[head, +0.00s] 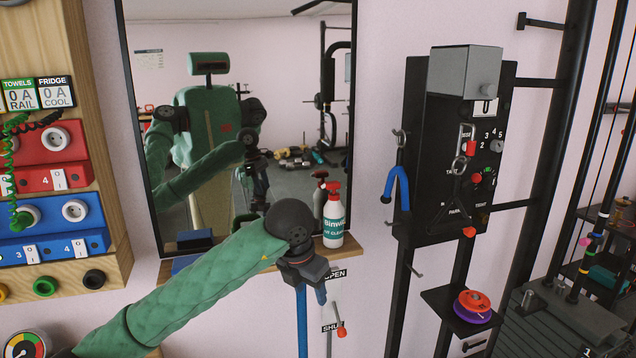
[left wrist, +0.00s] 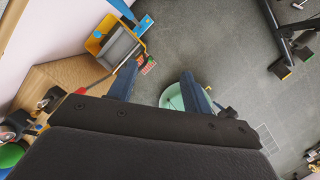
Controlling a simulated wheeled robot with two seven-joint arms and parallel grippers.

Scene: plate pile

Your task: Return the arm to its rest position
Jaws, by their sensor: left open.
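My left arm (head: 195,285), in a green quilted sleeve with a black wrist joint, reaches in from the lower left of the head view. Its gripper (head: 312,303) hangs from the wrist in front of the wall, below the mirror shelf, with blue fingers pointing down. In the left wrist view the two blue fingers of this gripper (left wrist: 159,74) stand apart with only floor and background visible between them. It is open and holds nothing. My right gripper is not directly in view.
A mirror (head: 290,60) reflects my body. A spray bottle (head: 333,218) stands on the shelf right of my wrist. A socket panel (head: 100,150) is at left. A black rack (head: 412,130) and a small ledge with red and purple discs (head: 472,306) stand right. Grey floor (left wrist: 215,40) looks open.

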